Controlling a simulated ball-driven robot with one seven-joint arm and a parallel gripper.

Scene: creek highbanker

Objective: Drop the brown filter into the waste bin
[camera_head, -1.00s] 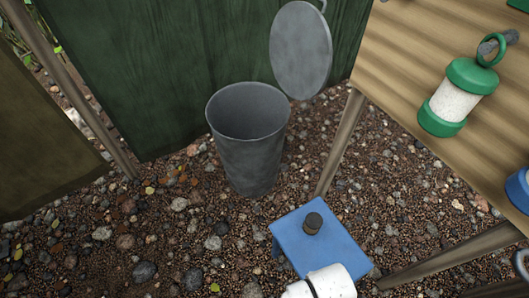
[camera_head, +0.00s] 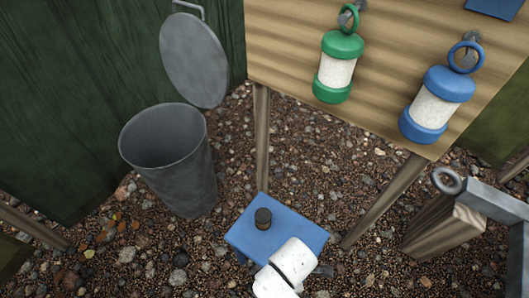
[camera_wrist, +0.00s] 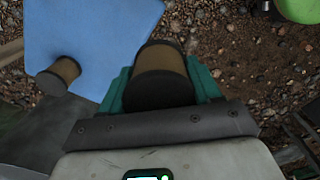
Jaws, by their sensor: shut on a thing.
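In the wrist view my gripper (camera_wrist: 161,82) has teal fingers shut on a brown filter (camera_wrist: 160,60), a short brown cylinder with dark ends. A second brown filter (camera_wrist: 63,75) is on the blue stool (camera_wrist: 95,25); in the head view this filter (camera_head: 263,218) stands on the blue stool top (camera_head: 285,232). The waste bin (camera_head: 172,165), a grey metal bucket with an open top, stands on the gravel left of the stool. In the head view my white arm hides the gripper and the held filter.
A grey round lid (camera_head: 194,60) is upright behind the bin, by a dark green panel (camera_head: 60,90). A corrugated wooden board (camera_head: 285,50) on posts carries a green canister (camera_head: 337,70) and a blue canister (camera_head: 437,105). A metal-ringed wooden piece (camera_head: 445,225) stands at right.

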